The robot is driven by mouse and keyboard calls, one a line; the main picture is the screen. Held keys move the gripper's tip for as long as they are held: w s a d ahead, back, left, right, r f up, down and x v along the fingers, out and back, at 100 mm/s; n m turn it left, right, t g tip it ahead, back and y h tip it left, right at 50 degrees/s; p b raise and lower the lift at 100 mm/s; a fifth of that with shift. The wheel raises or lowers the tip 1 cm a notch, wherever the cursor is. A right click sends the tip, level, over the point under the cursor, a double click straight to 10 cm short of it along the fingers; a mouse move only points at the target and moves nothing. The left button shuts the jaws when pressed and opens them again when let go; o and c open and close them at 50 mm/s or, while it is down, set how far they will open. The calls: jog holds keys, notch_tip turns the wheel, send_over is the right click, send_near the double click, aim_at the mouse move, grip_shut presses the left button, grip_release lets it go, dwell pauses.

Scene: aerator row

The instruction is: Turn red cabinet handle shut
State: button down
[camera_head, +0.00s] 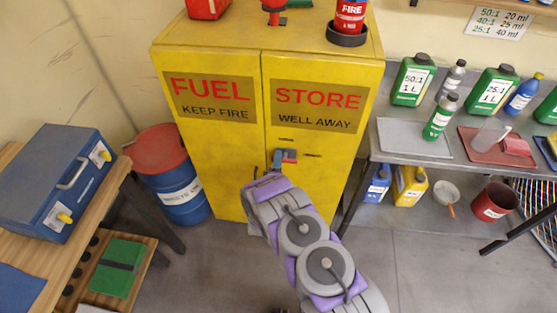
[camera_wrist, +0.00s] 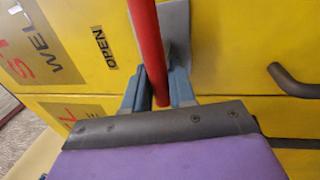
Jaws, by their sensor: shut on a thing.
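The yellow cabinet (camera_head: 225,150) stands in the middle of the head view with both doors flush. Its red handle (camera_head: 291,154) is small there, on the right door near the seam. In the wrist view the red handle (camera_wrist: 148,40) is a long bar in front of a grey plate (camera_wrist: 176,30). My gripper (camera_head: 279,159) is at the handle. In the wrist view its blue-grey fingers (camera_wrist: 158,92) are shut on the bar's near end, one on each side. An OPEN label (camera_wrist: 103,47) is beside the handle. The handle's far end is cut off there.
A dark bent pull (camera_wrist: 290,80) sticks out from the cabinet. A blue drum (camera_head: 180,190) with a red lid and a wooden bench (camera_head: 100,190) stand left. A grey table (camera_head: 400,148) with bottles stands close on the right. Floor is clear at front right.

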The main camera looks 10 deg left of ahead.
jog(key=shift+a, duration=0.2)
jog(key=c, duration=1.3)
grip_release()
jog(key=shift+f, duration=0.1)
jog(key=shift+o, duration=1)
jog(key=shift+a, duration=0.15)
jog(key=shift+s, duration=0.1)
jog(key=shift+s+d+f, duration=0.15)
jog(key=shift+s+d, duration=0.05)
jog(key=shift+s, duration=0.1)
jog(key=s+a+f+p, duration=0.1)
jog(key=s+f+p, duration=0.2)
jog(key=s, duration=1.3)
jog(key=shift+f, duration=0.2)
